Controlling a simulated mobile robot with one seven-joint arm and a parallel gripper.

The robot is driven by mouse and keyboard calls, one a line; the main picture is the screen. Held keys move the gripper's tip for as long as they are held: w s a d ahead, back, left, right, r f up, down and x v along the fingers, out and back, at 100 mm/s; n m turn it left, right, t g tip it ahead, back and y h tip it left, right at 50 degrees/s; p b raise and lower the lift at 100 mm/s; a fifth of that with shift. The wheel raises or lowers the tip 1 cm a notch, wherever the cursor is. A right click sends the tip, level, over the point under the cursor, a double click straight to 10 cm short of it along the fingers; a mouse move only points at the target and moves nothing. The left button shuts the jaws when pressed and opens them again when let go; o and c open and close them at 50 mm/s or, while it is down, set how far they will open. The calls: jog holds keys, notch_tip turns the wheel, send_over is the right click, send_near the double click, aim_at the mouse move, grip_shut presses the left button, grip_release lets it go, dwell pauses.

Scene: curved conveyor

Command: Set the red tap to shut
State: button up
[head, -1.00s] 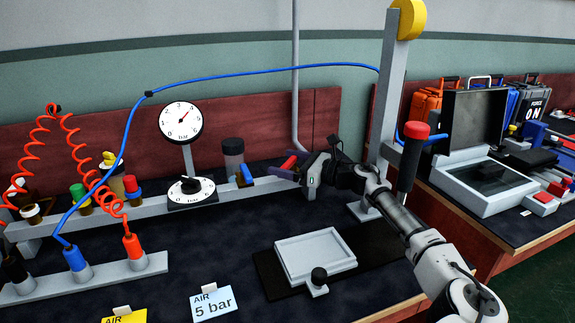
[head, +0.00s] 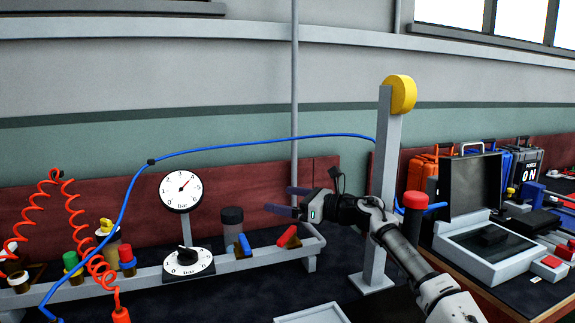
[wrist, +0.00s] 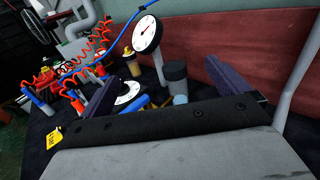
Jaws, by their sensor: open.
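The red tap (head: 288,237) sits on the right part of the grey rail, behind the bench top in the head view. Its handle slants from lower left to upper right, more steeply than the rail. My gripper (head: 279,199) is above it, fingers pointing left, apart from the handle. The fingers are spread with nothing between them; they also show in the wrist view (wrist: 160,72). I cannot make out the red tap in the wrist view. A blue tap (head: 244,245) stands just left of the red one, its handle slanting the other way.
A dial gauge (head: 181,191), a black round knob (head: 187,257) and a dark-capped cylinder (head: 232,228) stand left of the taps. A grey post (head: 382,185) with a yellow disc rises right of my gripper. A blue hose (head: 260,142) arches above.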

notch_tip(320, 180, up, 10)
jog(key=shift+r, duration=0.25)
jog(key=shift+c, duration=0.4)
